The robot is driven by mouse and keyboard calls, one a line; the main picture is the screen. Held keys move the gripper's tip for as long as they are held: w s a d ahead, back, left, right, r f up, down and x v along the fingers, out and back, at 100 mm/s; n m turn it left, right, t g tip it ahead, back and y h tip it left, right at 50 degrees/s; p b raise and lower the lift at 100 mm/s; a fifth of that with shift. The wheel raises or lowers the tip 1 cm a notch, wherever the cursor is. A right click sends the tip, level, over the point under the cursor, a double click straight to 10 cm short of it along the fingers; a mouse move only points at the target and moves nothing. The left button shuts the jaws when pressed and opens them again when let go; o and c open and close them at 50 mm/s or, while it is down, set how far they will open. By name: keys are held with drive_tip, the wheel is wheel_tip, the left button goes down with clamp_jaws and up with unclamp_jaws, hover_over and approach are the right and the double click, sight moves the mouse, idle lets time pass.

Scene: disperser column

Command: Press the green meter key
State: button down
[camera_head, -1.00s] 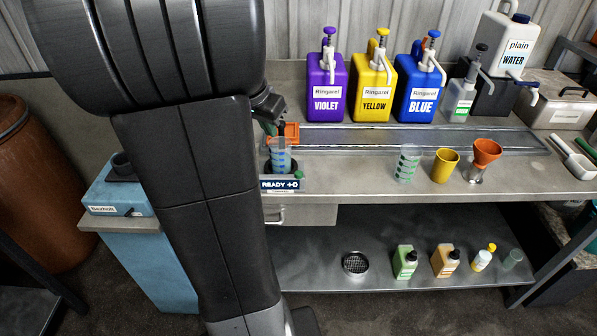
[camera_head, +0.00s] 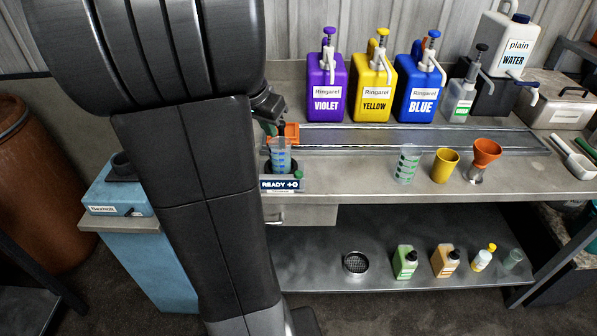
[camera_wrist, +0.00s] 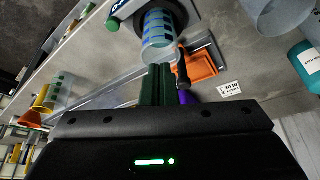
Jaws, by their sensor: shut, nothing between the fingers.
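The meter with its "READY +0" display (camera_head: 280,184) sits at the front left of the bench. Its green key (camera_head: 298,174) is a small round button just above the display's right end; it also shows in the wrist view (camera_wrist: 112,24). A clear cup with blue bands (camera_head: 280,158) stands on the meter's dark round plate. My gripper (camera_head: 273,128) is behind and above the cup, partly hidden by my arm. In the wrist view its green fingers (camera_wrist: 158,68) are shut and empty, pointing toward the cup (camera_wrist: 158,28), apart from the key.
Violet (camera_head: 327,88), yellow (camera_head: 372,87) and blue (camera_head: 420,87) pump jugs stand at the back. A green-banded cup (camera_head: 407,164), yellow cup (camera_head: 445,164) and orange funnel (camera_head: 486,151) stand to the right.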

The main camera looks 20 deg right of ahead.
idle(0.4)
drive_tip(key=w+a+n+y+p, duration=0.1)
drive_tip(key=a+n+y, duration=0.4)
drive_tip(key=a, duration=1.5)
drive_tip(key=w+a+n+y+p, duration=0.1)
drive_tip(key=a+n+y, duration=0.5)
drive_tip(key=a, duration=1.5)
drive_tip(key=w+r+n, duration=0.1)
drive_tip(key=n, duration=0.1)
drive_tip(key=shift+a+n+t+y, duration=0.3)
drive_tip(key=shift+f, duration=0.1)
